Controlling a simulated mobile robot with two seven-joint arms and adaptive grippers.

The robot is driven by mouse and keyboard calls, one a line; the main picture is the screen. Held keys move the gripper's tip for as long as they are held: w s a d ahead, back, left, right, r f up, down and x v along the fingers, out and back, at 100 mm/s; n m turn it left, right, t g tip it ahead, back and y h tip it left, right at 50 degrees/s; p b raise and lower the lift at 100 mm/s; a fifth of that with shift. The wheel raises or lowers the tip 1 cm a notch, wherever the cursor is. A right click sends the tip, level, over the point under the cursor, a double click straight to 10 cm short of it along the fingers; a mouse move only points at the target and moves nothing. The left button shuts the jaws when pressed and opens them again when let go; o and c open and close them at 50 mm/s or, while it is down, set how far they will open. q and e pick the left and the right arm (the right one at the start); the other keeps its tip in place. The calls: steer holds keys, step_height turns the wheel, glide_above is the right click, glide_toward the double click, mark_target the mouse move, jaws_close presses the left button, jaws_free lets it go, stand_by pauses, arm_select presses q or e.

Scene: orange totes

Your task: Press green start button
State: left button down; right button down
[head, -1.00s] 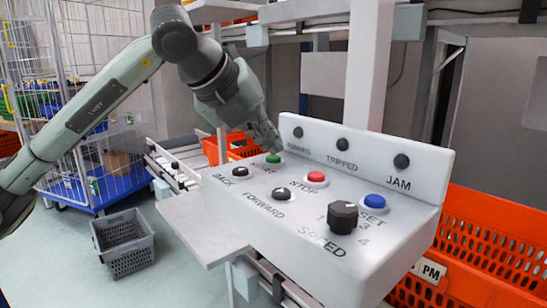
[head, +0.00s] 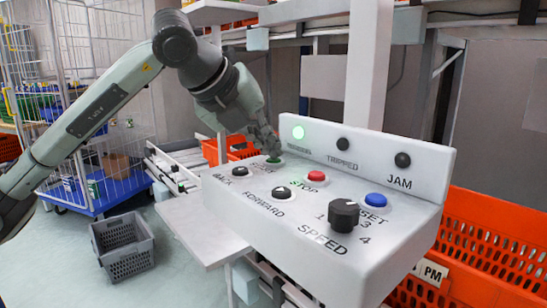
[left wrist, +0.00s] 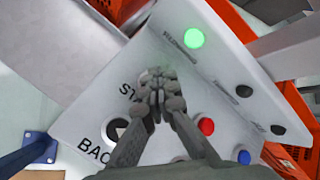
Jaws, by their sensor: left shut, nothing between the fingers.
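The green start button (head: 274,160) sits at the back left of the white control panel (head: 290,235). My left gripper (head: 270,150) is shut and empty, with its fingertips down at the button and seemingly touching it. In the left wrist view the closed fingertips (left wrist: 155,95) cover the button, so how far it is pressed is hidden. The running lamp (head: 298,133) on the upright back plate glows green, and it also glows in the left wrist view (left wrist: 194,38). My right gripper is not in view.
The red stop button (head: 316,177) is just right of the start button. A blue reset button (head: 375,201), a black speed knob (head: 343,215) and black switches (head: 281,193) share the panel. Orange totes (head: 490,240) stand at the right. A grey basket (head: 125,246) is on the floor.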

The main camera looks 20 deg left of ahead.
mark_target(270, 161)
arm_select(q)
steer(key=shift+r+p, duration=0.5)
steer(key=shift+r, duration=0.35)
steer(key=shift+r+p, duration=1.65)
steer(key=shift+r, duration=0.9)
steer(key=shift+f, duration=0.1)
